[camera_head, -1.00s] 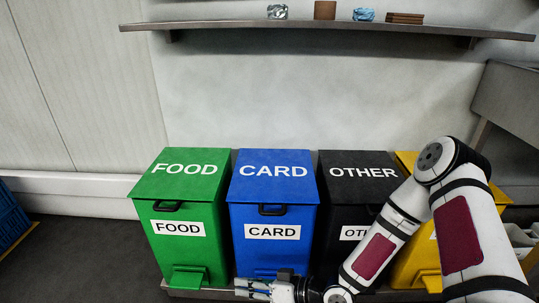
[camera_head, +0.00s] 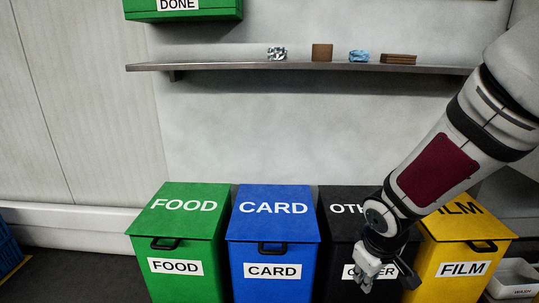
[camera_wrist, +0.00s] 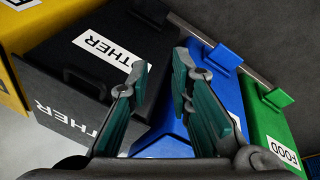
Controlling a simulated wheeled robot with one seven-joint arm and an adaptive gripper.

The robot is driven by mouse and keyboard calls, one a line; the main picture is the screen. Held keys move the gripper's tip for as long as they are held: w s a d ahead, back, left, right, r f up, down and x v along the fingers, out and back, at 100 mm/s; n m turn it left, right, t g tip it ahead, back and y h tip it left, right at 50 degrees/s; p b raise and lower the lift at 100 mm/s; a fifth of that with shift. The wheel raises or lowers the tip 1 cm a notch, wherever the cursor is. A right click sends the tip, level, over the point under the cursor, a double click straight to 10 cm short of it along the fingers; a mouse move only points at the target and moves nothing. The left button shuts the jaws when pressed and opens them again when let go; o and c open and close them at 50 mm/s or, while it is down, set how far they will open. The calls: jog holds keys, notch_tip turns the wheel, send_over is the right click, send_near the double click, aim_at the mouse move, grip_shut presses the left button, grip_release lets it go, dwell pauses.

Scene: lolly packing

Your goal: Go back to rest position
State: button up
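My gripper (camera_head: 370,272) hangs in front of the black OTHER bin (camera_head: 338,230), pointing down. In the wrist view my gripper (camera_wrist: 160,85) has its two fingers apart, with nothing between them. The black OTHER bin (camera_wrist: 75,50) lies to the left of the fingers there, and the blue CARD bin (camera_wrist: 215,75) is behind and beside the right finger. My arm comes in from the upper right of the head view and hides part of the black bin's lid and label.
The green FOOD bin (camera_head: 180,235), blue CARD bin (camera_head: 272,235) and yellow FILM bin (camera_head: 462,245) stand in the row, lids shut. A wall shelf (camera_head: 300,66) holds several small items. A green DONE box (camera_head: 190,12) is above it. A white tray (camera_head: 515,278) is at right.

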jog(key=s+d+r+m+g+h, duration=0.15)
jog(key=s+r+m, duration=0.25)
jog(key=s+r, duration=0.85)
jog(key=s+a+r+m+g+y, duration=0.1)
jog(key=s+a+r, duration=0.1)
jog(key=s, duration=0.6)
jog(key=s+a+r+m+g+y, duration=0.1)
jog(key=s+a+y, duration=0.1)
jog(key=s, duration=0.5)
notch_tip(320, 180, up, 40)
jog(key=t+p, duration=0.4)
jog(key=p, duration=3.4)
jog(key=shift+s+d+n, duration=0.2)
jog(key=shift+n, duration=0.1)
